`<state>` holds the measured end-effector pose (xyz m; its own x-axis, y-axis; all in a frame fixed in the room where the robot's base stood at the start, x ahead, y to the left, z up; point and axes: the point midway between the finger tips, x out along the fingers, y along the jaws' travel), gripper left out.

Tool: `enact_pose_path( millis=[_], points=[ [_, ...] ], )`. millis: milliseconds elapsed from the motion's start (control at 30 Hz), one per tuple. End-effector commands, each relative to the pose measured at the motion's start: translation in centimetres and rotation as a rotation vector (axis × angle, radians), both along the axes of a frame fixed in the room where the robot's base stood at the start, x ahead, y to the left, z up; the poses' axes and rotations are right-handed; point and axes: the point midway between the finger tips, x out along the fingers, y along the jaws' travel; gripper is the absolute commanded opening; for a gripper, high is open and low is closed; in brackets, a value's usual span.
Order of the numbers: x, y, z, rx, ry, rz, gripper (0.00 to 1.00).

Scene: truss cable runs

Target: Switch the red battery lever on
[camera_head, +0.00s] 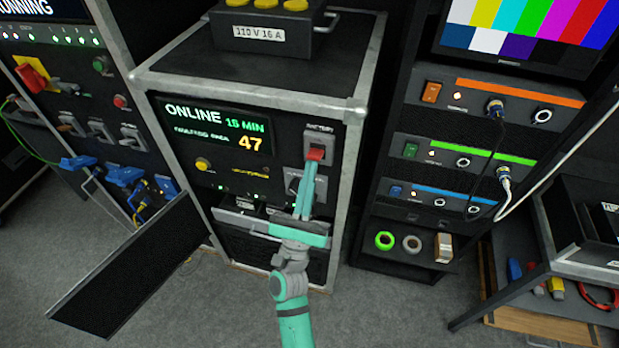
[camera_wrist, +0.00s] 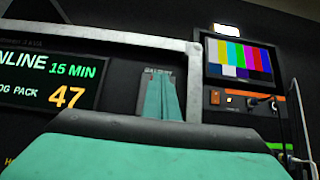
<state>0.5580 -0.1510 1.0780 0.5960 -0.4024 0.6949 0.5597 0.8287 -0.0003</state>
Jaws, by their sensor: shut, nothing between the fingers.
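The red battery lever (camera_head: 316,154) is on a grey plate under a "BATTERY" label, at the upper right of the front of the black case (camera_head: 350,110). My gripper (camera_head: 311,170), teal, is shut and empty, with its fingertips at the lever's lower edge. I cannot tell whether they touch it. In the wrist view my closed fingers (camera_wrist: 163,88) point at the battery plate (camera_wrist: 158,71) and hide the lever. The display (camera_head: 218,129) beside it reads "ONLINE", "15 MIN" and "47".
A yellow button (camera_head: 203,163) is at the panel's left. A black flap (camera_head: 115,280) sticks out at the lower left. A rack with cabled units (camera_head: 475,110) stands to the right.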

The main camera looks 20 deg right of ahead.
Motion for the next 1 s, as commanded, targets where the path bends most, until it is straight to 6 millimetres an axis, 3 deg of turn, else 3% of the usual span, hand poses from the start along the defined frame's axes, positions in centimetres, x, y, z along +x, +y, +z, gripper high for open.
enact_pose_path(
  millis=[267, 500, 1000],
  points=[
    [-0.1, 0.1, -0.7, 0.0, 0.001, -0.001, 0.0],
    [-0.8, 0.9, -4.2, 0.0, 0.005, 0.001, 0.0],
    [-7.9, 5.8, -2.9, 0.001, 0.001, 0.004, 0.0]
  ],
)
